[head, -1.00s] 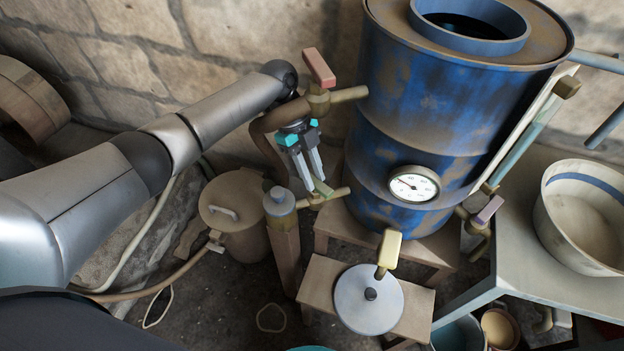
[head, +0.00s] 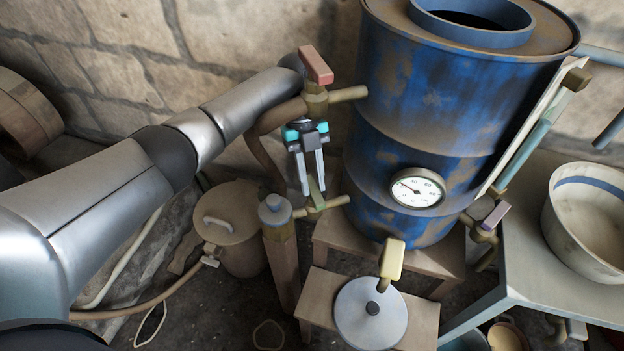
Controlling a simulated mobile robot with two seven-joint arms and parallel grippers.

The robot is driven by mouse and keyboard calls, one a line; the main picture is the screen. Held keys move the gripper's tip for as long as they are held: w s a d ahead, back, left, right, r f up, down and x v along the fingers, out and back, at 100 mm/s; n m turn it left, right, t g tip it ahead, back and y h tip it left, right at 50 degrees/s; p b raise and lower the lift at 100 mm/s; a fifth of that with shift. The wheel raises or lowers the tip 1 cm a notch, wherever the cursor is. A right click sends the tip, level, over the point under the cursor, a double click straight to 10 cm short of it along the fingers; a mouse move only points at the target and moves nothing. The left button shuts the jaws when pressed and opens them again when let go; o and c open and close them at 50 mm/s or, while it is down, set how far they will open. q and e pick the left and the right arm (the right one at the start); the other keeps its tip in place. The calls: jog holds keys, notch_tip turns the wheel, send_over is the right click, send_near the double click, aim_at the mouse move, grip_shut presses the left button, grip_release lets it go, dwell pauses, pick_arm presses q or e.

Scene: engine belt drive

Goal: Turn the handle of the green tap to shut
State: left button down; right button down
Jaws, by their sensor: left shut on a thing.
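The green tap's handle (head: 316,193) is a small flat green lever on a brass pipe (head: 336,202) at the lower left of the blue drum (head: 408,130). The lever stands up from the tap body, rising steeply. My left gripper (head: 312,187) reaches down from above with its two grey fingers at the lever. It is shut on the green handle, and the fingers partly hide it. My right gripper is not in view.
A tap with a red handle (head: 316,65) is just above my left gripper. A yellow-handled tap (head: 391,259) stands over a round grey lid (head: 371,312). A grey-capped post (head: 275,210) is close on the left. A white bowl (head: 590,225) stands at right.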

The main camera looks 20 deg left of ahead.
pick_arm(q)
jog(key=c, duration=0.7)
grip_release()
jog(key=shift+w+r, duration=0.1)
jog(key=shift+r, duration=0.15)
jog(key=p+v, duration=0.3)
jog(key=v, duration=1.1)
jog(key=shift+w+a+r, duration=0.1)
jog(key=shift+r, duration=0.25)
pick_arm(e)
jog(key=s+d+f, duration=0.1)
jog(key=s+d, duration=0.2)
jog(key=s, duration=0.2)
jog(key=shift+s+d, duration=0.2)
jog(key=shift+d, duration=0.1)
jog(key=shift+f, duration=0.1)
